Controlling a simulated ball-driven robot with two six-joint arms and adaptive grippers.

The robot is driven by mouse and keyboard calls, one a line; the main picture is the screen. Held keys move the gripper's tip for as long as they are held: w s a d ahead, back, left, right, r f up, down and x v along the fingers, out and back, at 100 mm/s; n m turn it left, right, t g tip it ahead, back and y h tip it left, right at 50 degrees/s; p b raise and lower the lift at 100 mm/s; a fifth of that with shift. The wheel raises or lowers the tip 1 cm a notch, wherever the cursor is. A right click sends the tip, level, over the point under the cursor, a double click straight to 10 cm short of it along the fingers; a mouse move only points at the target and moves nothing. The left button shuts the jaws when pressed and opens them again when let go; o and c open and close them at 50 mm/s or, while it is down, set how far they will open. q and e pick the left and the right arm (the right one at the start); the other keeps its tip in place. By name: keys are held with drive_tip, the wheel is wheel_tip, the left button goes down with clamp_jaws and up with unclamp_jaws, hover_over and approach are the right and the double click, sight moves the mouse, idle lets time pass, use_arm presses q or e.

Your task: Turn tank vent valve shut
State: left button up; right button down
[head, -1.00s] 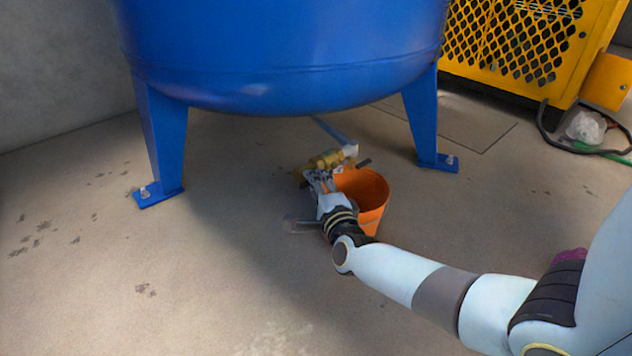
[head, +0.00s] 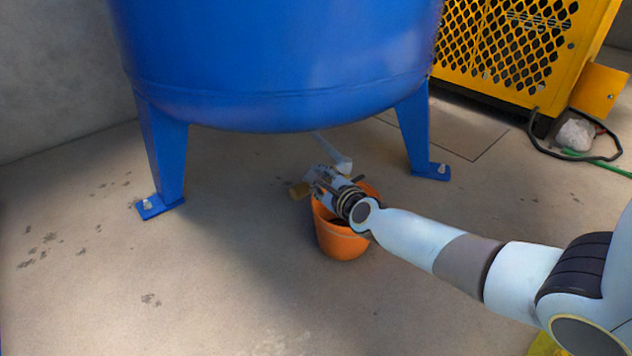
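The blue tank (head: 280,65) stands on blue legs. The brass vent valve (head: 299,190) is low under the tank, above the orange bucket's rim; only its brass left end shows clearly. A pale pipe piece (head: 342,163) runs from it up under the tank. My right gripper (head: 322,178) is at the valve, covering most of its body and any handle. Its fingers are too small and overlapped to tell whether they are open or shut. My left gripper is not in view.
An orange bucket (head: 341,243) stands on the floor right below my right gripper. Tank legs (head: 165,160) and (head: 415,130) flank the space. A yellow caged machine (head: 525,45), a dark hose and a crumpled white bag (head: 575,134) are at the right. The left floor is clear.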

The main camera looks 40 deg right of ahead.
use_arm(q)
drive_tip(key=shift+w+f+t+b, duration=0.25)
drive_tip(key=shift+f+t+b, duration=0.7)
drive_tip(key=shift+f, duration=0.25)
use_arm(e)
drive_tip(key=d+r+m+g+y, duration=0.1)
drive_tip(key=d+r+m+y, duration=0.1)
drive_tip(key=d+m+y, duration=0.2)
drive_tip(key=shift+w+d+m, duration=0.15)
drive_tip(key=shift+d+m, duration=0.8)
drive_tip(key=shift+m, duration=0.05)
drive_tip(key=c, duration=1.3)
unclamp_jaws()
drive_tip(key=shift+r, duration=0.15)
drive_tip(key=shift+o, duration=0.2)
drive_tip(key=shift+d, duration=0.1)
